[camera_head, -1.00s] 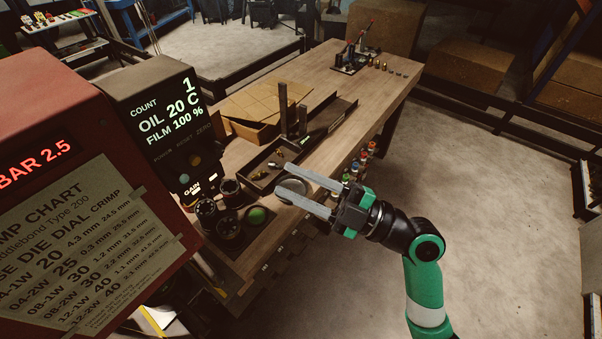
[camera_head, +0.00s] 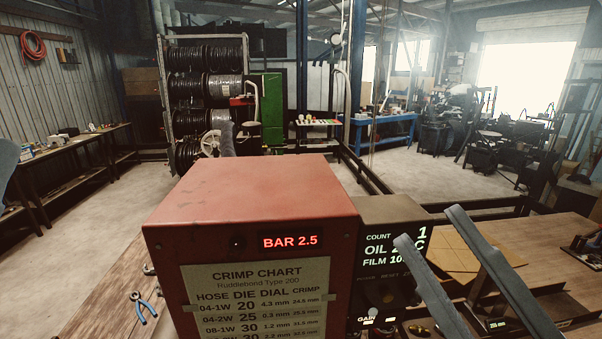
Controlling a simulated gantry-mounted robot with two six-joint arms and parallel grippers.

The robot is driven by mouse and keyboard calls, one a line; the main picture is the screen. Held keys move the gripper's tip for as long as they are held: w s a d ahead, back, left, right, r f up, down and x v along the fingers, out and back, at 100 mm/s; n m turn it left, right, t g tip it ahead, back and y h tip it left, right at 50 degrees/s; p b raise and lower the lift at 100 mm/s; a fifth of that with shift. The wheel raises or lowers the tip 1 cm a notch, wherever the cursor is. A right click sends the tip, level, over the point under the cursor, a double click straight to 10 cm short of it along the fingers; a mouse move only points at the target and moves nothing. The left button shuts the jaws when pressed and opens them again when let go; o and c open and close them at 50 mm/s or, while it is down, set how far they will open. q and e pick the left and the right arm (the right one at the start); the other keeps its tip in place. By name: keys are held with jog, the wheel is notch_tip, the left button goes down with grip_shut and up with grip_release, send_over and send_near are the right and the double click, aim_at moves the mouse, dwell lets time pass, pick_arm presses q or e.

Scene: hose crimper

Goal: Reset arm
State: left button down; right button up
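My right gripper (camera_head: 432,226) is at the lower right of the head view. Its two grey fingers point up and to the left, spread apart with nothing between them. They show in front of the bench and partly cover the dark display unit (camera_head: 390,225). The rest of the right gripper and its arm are out of view.
The red crimper housing (camera_head: 250,195) with its "BAR 2.5" readout and crimp chart fills the lower middle. Blue-handled pliers (camera_head: 143,311) lie on the wooden bench to its left. Cardboard (camera_head: 455,258) lies on the bench at right. Hose reels (camera_head: 205,88) stand behind.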

jog(key=s+d+r+m+t+h, duration=0.2)
jog(key=d+r+m+t+h, duration=0.4)
jog(key=m+h, duration=0.6)
notch_tip(320, 180, up, 15)
jog(key=m+y+p, duration=0.1)
jog(key=m+p, duration=0.3)
jog(key=p, duration=1)
jog(key=shift+d+f+m, duration=0.15)
jog(key=shift+d+m, duration=0.15)
jog(key=shift+d, duration=0.1)
jog(key=shift+o, duration=0.3)
dwell(0.5)
